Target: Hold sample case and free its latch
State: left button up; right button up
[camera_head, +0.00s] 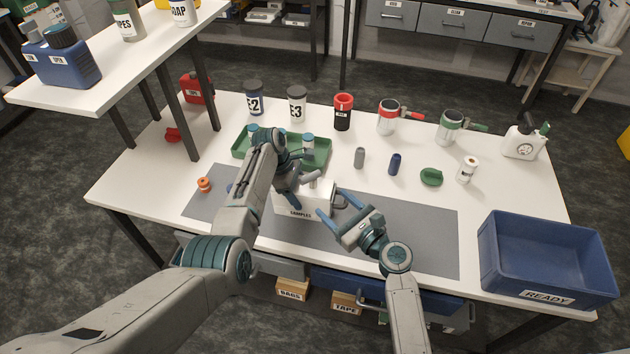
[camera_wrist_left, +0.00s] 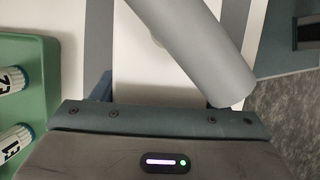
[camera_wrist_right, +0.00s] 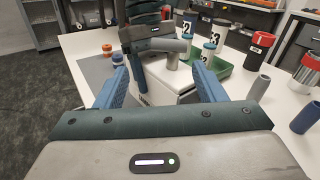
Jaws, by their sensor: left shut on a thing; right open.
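The white sample case (camera_head: 306,207), labelled SAMPLES, stands on the grey mat in front of the green tray. A grey round bar, apparently its handle, tops it in the right wrist view (camera_wrist_right: 170,48) and crosses the left wrist view (camera_wrist_left: 195,50). My left gripper (camera_head: 297,188) is shut at this bar, just above the case; its fingertips are mostly hidden. My right gripper (camera_head: 336,205) is open at the case's right side, with the case (camera_wrist_right: 168,82) showing beyond and between its fingers. The latch cannot be made out.
The green tray (camera_head: 321,158) holds labelled vials behind the case. Grey and blue cylinders (camera_head: 395,163), a green lid (camera_head: 431,177) and several canisters stand at the back and right. A blue READY bin (camera_head: 547,260) sits at the right. The mat (camera_head: 420,225) is clear on the right.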

aim_at(312, 178)
jog(key=w+a+m, duration=0.1)
jog(key=w, duration=0.2)
jog(key=w+a+t+h, duration=0.1)
jog(key=w+a, duration=0.1)
jog(key=w, duration=0.1)
jog(key=w+a+m, duration=0.1)
jog(key=w+a, duration=0.1)
jog(key=w, duration=0.1)
jog(key=shift+f+m, duration=0.2)
jog(key=shift+m, duration=0.1)
jog(key=shift+d, duration=0.1)
jog(key=c, duration=0.7)
